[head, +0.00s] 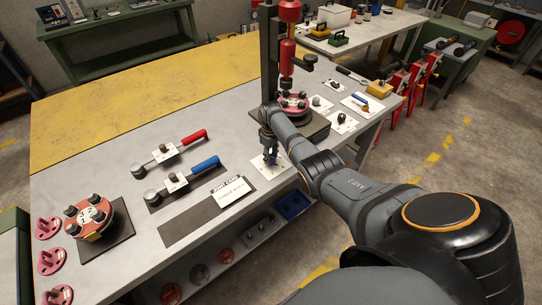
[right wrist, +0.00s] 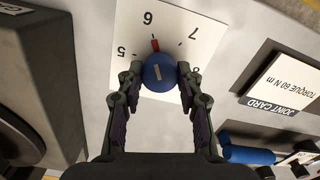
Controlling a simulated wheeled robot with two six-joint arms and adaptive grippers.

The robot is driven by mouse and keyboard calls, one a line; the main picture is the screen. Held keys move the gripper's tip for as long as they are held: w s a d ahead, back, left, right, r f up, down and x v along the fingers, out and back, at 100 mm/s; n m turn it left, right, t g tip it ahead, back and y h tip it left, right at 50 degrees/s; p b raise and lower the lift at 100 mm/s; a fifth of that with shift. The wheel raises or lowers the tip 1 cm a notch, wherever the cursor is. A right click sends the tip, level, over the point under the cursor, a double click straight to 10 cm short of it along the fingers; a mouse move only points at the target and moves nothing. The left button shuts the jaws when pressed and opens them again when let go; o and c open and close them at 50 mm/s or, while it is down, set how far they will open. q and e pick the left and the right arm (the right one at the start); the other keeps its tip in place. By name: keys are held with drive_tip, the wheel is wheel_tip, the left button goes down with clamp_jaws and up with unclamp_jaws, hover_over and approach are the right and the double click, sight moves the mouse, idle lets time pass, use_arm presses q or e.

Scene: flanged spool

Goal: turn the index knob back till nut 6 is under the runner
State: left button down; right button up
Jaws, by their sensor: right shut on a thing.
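The index knob (right wrist: 160,72) is a blue round knob on a white number card (right wrist: 178,28) in the right wrist view. Its red pointer (right wrist: 155,45) points close to the 6; 5, 7 and 8 also show. My right gripper (right wrist: 159,82) is shut on the knob, one finger on each side. In the head view my right gripper (head: 270,157) reaches down at the card in front of the press. The red runner (head: 287,55) stands upright above the red flanged spool (head: 293,101). My arm partly hides the spool, and its nut numbers cannot be read. My left gripper is out of view.
A second red spool (head: 88,216) sits at the bench's left end. A red-handled wrench (head: 180,150) and a blue-handled wrench (head: 190,175) lie left of my gripper, near the joint card (head: 231,190). Small parts on white cards lie right of the press.

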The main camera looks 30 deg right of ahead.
drive_tip(key=o, duration=1.2)
drive_tip(key=shift+c, duration=0.2)
wheel_tip(320, 180, up, 12)
